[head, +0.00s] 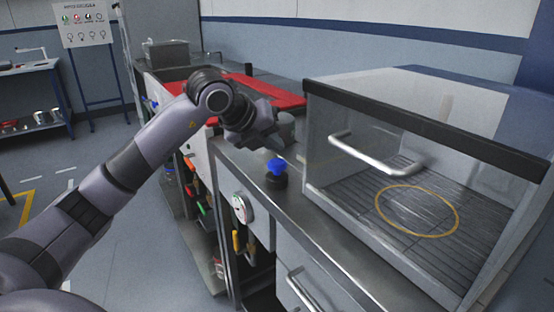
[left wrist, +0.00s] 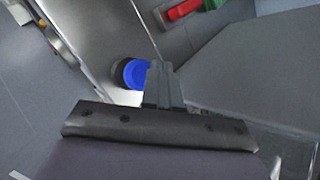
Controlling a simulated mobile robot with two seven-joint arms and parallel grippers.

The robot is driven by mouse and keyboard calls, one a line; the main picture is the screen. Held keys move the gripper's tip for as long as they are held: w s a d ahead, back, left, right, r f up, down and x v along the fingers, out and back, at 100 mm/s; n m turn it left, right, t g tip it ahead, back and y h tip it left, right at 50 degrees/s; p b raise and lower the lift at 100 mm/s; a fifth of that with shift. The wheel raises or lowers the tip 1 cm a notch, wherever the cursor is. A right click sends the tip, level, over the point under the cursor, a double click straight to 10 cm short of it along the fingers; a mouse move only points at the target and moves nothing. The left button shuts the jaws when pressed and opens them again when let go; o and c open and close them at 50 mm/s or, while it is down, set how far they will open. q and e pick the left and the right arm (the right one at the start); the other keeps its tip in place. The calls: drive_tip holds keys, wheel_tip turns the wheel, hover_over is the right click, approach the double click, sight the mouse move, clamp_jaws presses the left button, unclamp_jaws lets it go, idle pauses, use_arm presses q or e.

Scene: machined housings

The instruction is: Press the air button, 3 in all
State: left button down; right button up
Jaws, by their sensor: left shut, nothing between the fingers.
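The air button is a blue cap (head: 277,165) on a black round base, standing on the steel counter beside the glass-fronted cabinet. In the left wrist view the blue cap (left wrist: 136,74) shows just left of my fingers, partly hidden by them. My left gripper (head: 268,140) is shut and empty, its fingers pointing toward the counter close to the button. In the left wrist view the shut fingers of my left gripper (left wrist: 162,84) are beside the cap. I cannot tell whether they touch it. My right gripper is not in view.
A clear cabinet (head: 430,160) with a metal handle (head: 375,155) stands right of the button. A red mat (head: 265,92) lies on the counter behind my gripper. A gauge (head: 241,207) and coloured handles are on the bench front. A drawer handle (head: 303,290) sticks out below.

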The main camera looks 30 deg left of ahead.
sight(272, 163)
use_arm(q)
drive_tip(key=shift+r+p, duration=1.55)
drive_tip(key=shift+r, duration=0.7)
drive_tip(key=shift+f, duration=0.1)
drive_tip(key=shift+a, duration=0.1)
